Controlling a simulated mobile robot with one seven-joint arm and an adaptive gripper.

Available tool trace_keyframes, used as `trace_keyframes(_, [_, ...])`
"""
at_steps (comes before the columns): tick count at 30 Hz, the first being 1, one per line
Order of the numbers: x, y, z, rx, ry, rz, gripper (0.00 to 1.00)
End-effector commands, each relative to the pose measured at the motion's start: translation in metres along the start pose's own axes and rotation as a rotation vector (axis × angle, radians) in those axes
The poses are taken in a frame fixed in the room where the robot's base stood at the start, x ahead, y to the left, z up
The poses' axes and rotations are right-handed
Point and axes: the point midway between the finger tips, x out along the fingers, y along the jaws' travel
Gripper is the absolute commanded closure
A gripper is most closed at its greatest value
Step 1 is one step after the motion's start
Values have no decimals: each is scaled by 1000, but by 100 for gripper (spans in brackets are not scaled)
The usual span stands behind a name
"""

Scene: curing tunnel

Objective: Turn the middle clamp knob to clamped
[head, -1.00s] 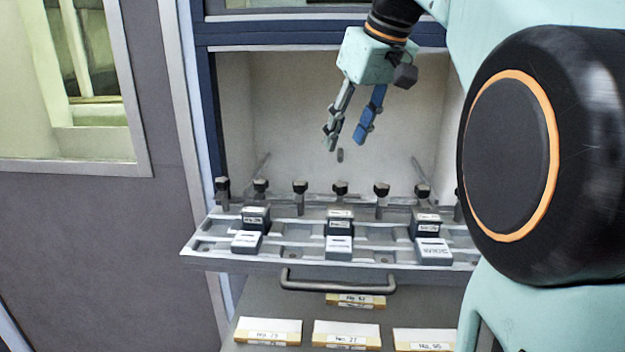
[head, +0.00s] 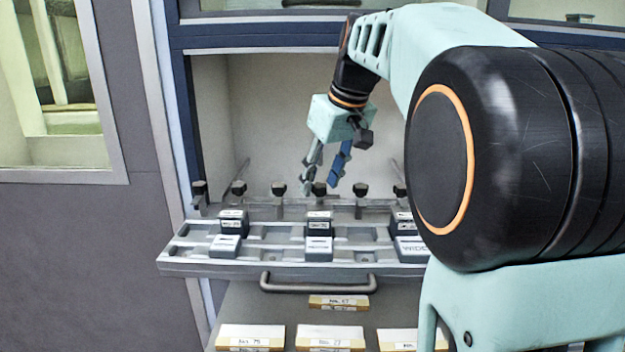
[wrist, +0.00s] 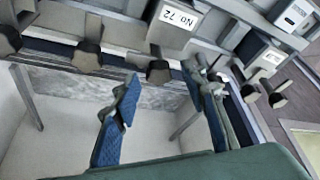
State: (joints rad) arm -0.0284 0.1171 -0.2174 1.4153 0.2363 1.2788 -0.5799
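A row of black clamp knobs on grey posts runs along the back of the pulled-out tray. The middle clamp knob (head: 319,189) stands behind the central block column. My gripper (head: 320,186) is open, pointing down, with its fingertips at either side of this knob as the head view shows it. In the wrist view, a dark knob (wrist: 158,70) shows between the two spread fingertips of my gripper (wrist: 163,80). I cannot tell whether either finger touches it. Nothing is held.
The grey tray (head: 185,262) carries several labelled dark blocks (head: 318,228) in front of the knobs. A bar handle (head: 318,288) is on its front. Pale labelled boxes (head: 252,334) lie below. Posts of neighbouring knobs (head: 279,189) stand close on both sides.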

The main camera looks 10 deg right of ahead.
Motion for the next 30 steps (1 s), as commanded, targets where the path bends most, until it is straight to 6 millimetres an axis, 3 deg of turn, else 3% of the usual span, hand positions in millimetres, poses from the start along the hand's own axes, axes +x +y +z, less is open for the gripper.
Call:
trace_keyframes(7, [1,0,0,0,0,0,61])
trace_keyframes(18, [0,0,0,0,0,0,100])
trace_keyframes(30, [0,-1,0,75,0,31,100])
